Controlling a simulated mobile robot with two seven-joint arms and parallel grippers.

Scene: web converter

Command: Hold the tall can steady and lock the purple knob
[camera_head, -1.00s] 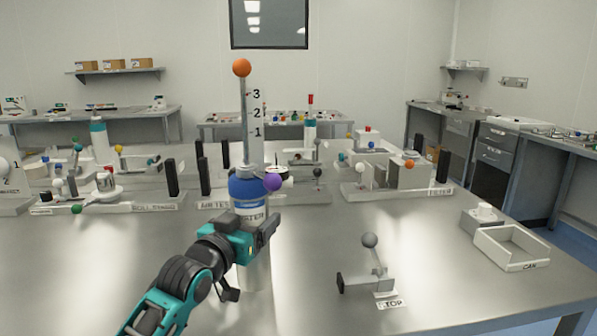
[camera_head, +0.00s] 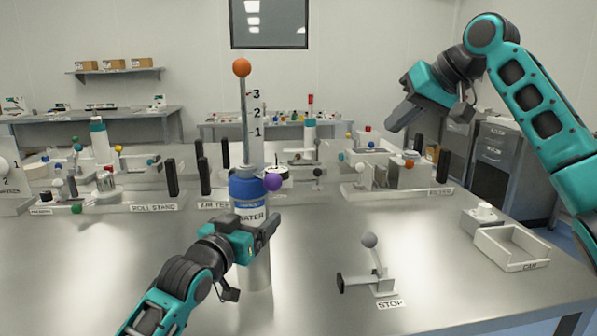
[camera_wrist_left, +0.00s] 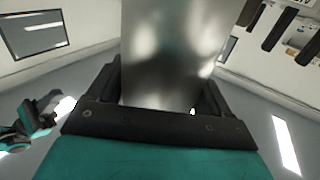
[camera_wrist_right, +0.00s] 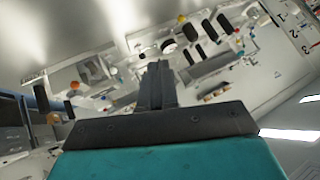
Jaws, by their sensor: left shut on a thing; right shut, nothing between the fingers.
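The tall can (camera_head: 257,272) is a silver cylinder standing upright at the middle front of the table. My left gripper (camera_head: 262,240) is shut on it; the left wrist view shows the can's bare metal (camera_wrist_left: 170,55) between the fingers. A blue WATER section (camera_head: 247,196) shows directly above the gripper. The purple knob (camera_head: 272,182) is a ball at the right side of this blue section, above my left gripper. My right gripper (camera_head: 394,125) is raised at the upper right, away from the knob. Its fingers (camera_wrist_right: 157,85) are together and empty in the right wrist view.
An orange ball (camera_head: 241,68) tops a tall rod beside a 1-2-3 scale (camera_head: 257,112) behind the can. A grey-ball STOP lever (camera_head: 370,241) stands right of the can. A CAN tray (camera_head: 512,262) is at the right edge. Labelled rigs line the back.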

